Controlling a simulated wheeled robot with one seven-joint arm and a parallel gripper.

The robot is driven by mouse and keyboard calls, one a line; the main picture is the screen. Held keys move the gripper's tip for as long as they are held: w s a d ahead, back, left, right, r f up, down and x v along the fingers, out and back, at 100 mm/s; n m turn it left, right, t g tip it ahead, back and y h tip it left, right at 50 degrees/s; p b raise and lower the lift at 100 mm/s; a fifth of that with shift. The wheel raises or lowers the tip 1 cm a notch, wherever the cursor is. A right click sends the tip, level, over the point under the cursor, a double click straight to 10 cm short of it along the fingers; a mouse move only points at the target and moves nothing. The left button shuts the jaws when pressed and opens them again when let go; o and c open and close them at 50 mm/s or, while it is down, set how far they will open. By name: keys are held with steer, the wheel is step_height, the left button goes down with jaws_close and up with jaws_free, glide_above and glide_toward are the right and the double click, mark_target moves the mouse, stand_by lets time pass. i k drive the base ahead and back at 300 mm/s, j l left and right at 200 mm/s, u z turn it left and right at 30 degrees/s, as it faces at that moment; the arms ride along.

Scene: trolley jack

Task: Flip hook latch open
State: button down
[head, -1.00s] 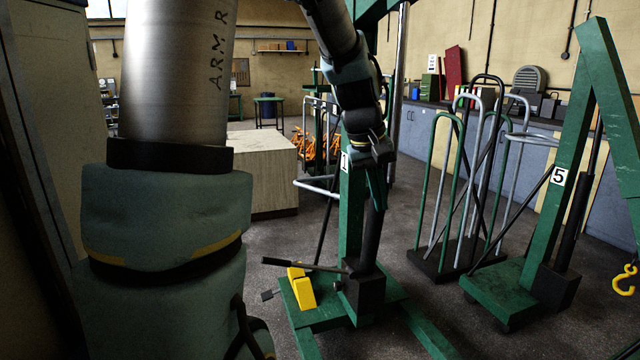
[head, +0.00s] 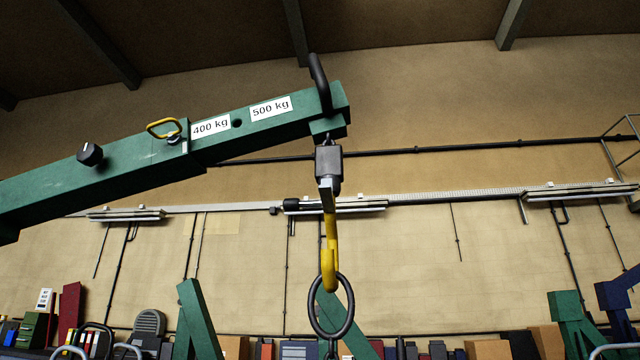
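The yellow hook (head: 330,240) hangs from a dark block (head: 329,163) under the tip of the green crane boom (head: 150,160). A grey latch piece (head: 326,194) shows at the top of the hook, just below the block; whether it is open or closed is too small to tell. A dark oval ring (head: 331,306) hangs in the bowl of the hook. My gripper is not in the head view now.
The boom carries 400 kg and 500 kg labels, a yellow-handled pin (head: 164,129) and a black knob (head: 90,154). A black handle (head: 320,84) rises at its tip. Green posts (head: 198,320) and a cluttered bench stand behind. Air around the hook looks clear.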

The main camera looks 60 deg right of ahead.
mark_target(325, 189)
steer(key=k+z, duration=0.1)
steer(key=z, duration=0.35)
steer(key=k+z, duration=0.15)
steer(key=z, duration=0.3)
steer(key=k+z, duration=0.1)
steer(key=z, duration=0.35)
